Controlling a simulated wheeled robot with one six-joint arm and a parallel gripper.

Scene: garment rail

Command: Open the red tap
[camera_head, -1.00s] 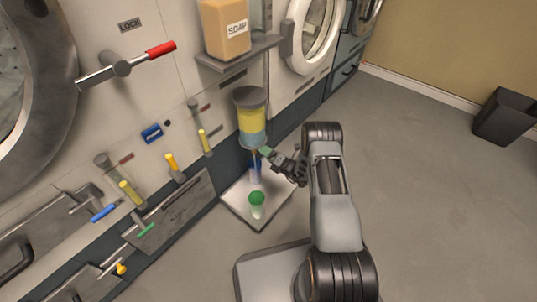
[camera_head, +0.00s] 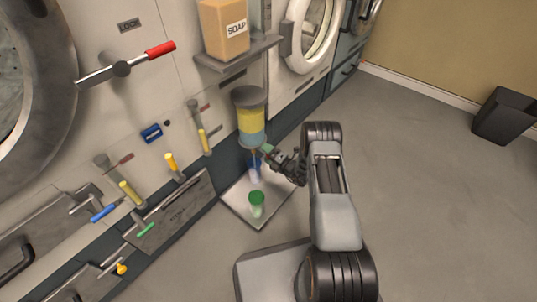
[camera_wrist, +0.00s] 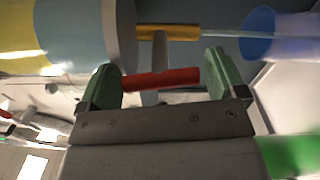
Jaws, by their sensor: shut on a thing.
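The red tap handle (camera_wrist: 160,79) lies between the green-padded fingers of my gripper (camera_wrist: 163,82) in the wrist view, and my gripper is shut on it. A brass spout (camera_wrist: 168,32) is just beyond the handle. A thin pale stream runs from the spout towards the mouth of a blue cup (camera_wrist: 258,32). In the head view my gripper (camera_head: 266,152) is just under the dispenser (camera_head: 251,115), which has yellow and blue bands. The tap itself is too small to make out there. The blue cup (camera_head: 254,167) stands below it.
A green cup (camera_head: 256,203) stands on the pale tray (camera_head: 236,204) beside the blue cup. A red-tipped lock lever (camera_head: 122,68) and a soap box (camera_head: 224,28) are on the machine wall. A dark bin (camera_head: 503,117) stands right; the floor between is clear.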

